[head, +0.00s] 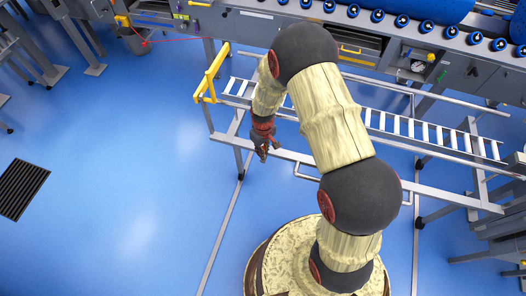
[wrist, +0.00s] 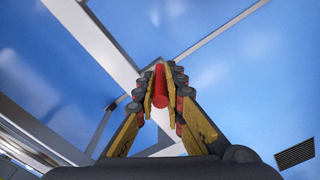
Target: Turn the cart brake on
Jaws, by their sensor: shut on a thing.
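The cart (head: 240,142) is a grey metal frame with a ladder-like slatted deck, standing alongside the conveyor. My gripper (head: 262,153) is at the cart's near left corner, pointing down beside the frame rail. In the wrist view my gripper (wrist: 163,88) has its two yellow, black-padded fingers closed on a red cylindrical handle (wrist: 160,86), which looks like the grip of the brake lever. The grey frame bar (wrist: 95,35) passes close beside the fingers. The rest of the lever is hidden, and its angle cannot be told. In the head view the gripper covers the handle.
A yellow push handle (head: 212,75) rises at the cart's left end. The conveyor (head: 290,20) with blue rollers runs along the back. My arm hides part of the cart. Blue floor (head: 120,150) is clear to the left, with a dark floor grate (head: 20,188).

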